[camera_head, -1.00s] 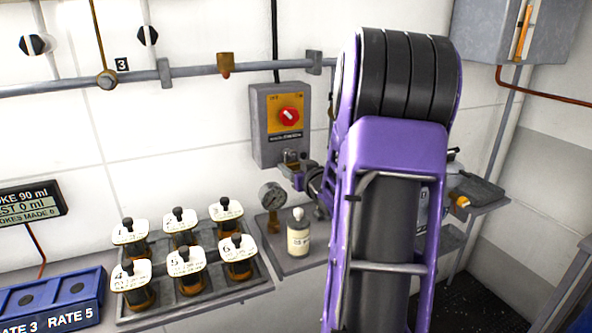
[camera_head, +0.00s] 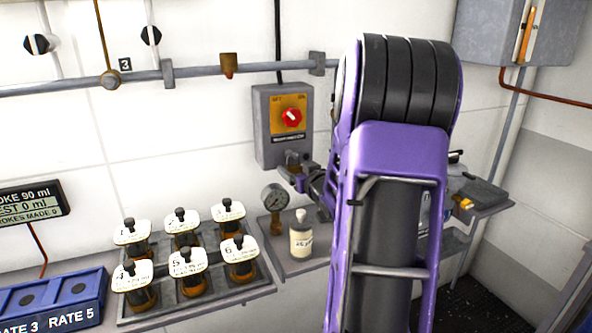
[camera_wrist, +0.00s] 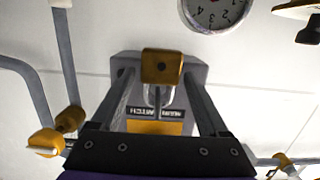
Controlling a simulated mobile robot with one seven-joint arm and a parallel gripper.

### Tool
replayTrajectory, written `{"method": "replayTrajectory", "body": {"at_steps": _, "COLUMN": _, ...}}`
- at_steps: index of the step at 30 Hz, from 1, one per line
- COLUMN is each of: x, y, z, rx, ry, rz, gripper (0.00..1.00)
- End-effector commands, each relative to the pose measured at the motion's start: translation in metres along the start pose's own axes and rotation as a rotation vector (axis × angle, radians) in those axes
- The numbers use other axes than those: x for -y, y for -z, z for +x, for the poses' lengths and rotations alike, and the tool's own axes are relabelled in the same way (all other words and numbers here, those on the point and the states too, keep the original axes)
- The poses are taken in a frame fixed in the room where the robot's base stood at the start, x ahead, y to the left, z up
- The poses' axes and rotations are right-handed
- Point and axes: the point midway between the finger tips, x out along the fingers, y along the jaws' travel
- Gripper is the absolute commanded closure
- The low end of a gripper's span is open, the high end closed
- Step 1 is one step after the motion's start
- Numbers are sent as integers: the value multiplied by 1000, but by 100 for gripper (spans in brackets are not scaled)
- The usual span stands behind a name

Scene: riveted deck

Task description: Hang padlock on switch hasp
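The brass padlock (camera_wrist: 161,66) shows in the wrist view, which is upside down, with its pale shackle (camera_wrist: 150,97) toward the switch box (camera_wrist: 197,72). The shackle is at the hasp, but I cannot tell clearly whether it passes through. My gripper (camera_wrist: 157,76) is open, with one dark finger on each side of the padlock and gaps visible. In the head view, my gripper (camera_head: 298,176) is just below the grey switch box (camera_head: 265,137) with its red knob (camera_head: 291,117). The padlock is small and partly hidden there.
A rack (camera_head: 258,284) of several labelled bottles is to the left. A pipe (camera_head: 195,70) runs above along the wall. My arm hides the area right of the box.

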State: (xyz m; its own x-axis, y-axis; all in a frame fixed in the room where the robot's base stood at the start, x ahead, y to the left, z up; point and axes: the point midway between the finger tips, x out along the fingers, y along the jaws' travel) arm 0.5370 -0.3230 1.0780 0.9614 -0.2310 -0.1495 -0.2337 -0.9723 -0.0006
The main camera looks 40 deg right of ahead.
Motion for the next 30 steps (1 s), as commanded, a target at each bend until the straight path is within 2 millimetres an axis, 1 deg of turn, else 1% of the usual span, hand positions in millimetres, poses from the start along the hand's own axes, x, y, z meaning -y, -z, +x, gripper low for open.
{"method": "replayTrajectory", "body": {"at_steps": 1, "x": 0, "y": 0, "z": 0, "rx": 0, "ry": 0, "rz": 0, "gripper": 11}}
{"method": "replayTrajectory", "body": {"at_steps": 2, "x": 0, "y": 0, "z": 0, "rx": 0, "ry": 0, "rz": 0, "gripper": 8}}
{"method": "replayTrajectory", "body": {"at_steps": 10, "x": 0, "y": 0, "z": -1, "rx": 1, "ry": 0, "rz": 0, "gripper": 8}}
{"method": "replayTrajectory", "body": {"at_steps": 14, "x": 0, "y": 0, "z": -8, "rx": 1, "ry": -1, "rz": -1, "gripper": 8}}
{"method": "replayTrajectory", "body": {"at_steps": 17, "x": 0, "y": 0, "z": -24, "rx": 1, "ry": -2, "rz": -1, "gripper": 8}}
{"method": "replayTrajectory", "body": {"at_steps": 20, "x": -1, "y": 1, "z": -47, "rx": 1, "ry": -4, "rz": -2, "gripper": 8}}
{"method": "replayTrajectory", "body": {"at_steps": 24, "x": -1, "y": 2, "z": -82, "rx": 0, "ry": -4, "rz": -2, "gripper": 8}}
{"method": "replayTrajectory", "body": {"at_steps": 30, "x": -1, "y": 2, "z": -130, "rx": -1, "ry": -4, "rz": -1, "gripper": 8}}
